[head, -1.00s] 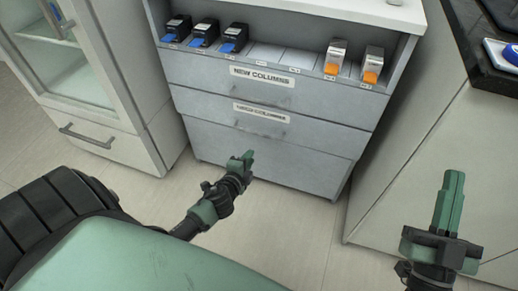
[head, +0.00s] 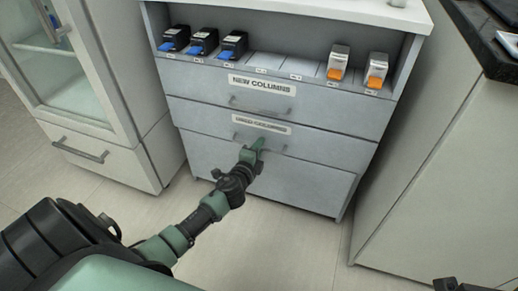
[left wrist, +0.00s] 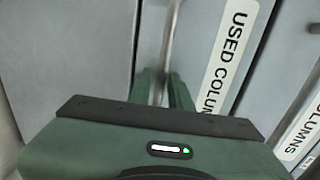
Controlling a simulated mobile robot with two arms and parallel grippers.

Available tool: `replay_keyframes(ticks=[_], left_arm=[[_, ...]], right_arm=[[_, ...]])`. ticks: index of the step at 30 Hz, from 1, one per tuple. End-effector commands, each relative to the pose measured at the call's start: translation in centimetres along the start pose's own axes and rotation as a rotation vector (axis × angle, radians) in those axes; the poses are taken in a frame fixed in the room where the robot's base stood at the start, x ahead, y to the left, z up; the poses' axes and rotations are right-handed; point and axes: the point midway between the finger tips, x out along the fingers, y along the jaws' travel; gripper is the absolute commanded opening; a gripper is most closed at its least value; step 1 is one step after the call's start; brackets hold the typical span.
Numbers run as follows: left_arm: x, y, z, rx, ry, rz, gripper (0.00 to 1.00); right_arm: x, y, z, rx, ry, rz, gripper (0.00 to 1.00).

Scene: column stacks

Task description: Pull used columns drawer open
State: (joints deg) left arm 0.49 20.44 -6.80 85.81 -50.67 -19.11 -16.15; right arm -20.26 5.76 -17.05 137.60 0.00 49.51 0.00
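The used columns drawer (head: 310,143) is the grey middle front, closed, with a worn label. Its metal bar handle (head: 284,150) is partly hidden by my left gripper (head: 257,144). The left wrist view shows the handle (left wrist: 170,35) running into the gap between the two green fingers of that gripper (left wrist: 163,86). The fingers stand apart, so the gripper looks open around the bar; I cannot tell whether they touch it. Only a dark piece of my right arm shows at the bottom right corner; its fingers are out of view.
Above is the closed new columns drawer (head: 330,113). A shelf (head: 265,62) over it holds blue-tipped black boxes (head: 203,42) and orange-tipped white boxes (head: 338,64). A glass-door cabinet (head: 80,80) stands left, a counter cabinet (head: 445,170) right. The floor (head: 290,240) in front is clear.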

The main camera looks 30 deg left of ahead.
Motion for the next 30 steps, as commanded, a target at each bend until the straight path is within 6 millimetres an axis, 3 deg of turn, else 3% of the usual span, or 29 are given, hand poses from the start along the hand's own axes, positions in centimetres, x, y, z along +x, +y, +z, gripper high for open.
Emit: replay_keyframes(ticks=[8,10,30], left_arm=[[0.12,0.03,0.02,0.000,0.000,0.001,0.20],[0.11,0.03,0.02,0.000,0.000,0.001,0.00],[0.08,0.09,0.01,0.000,0.000,0.002,0.00]], right_arm=[[-0.01,-0.02,-0.16,0.001,0.009,0.000,0.00],[-0.01,-0.02,-0.16,0.001,0.008,0.000,0.00],[-0.02,-0.02,-0.12,0.001,0.006,0.000,0.00]])
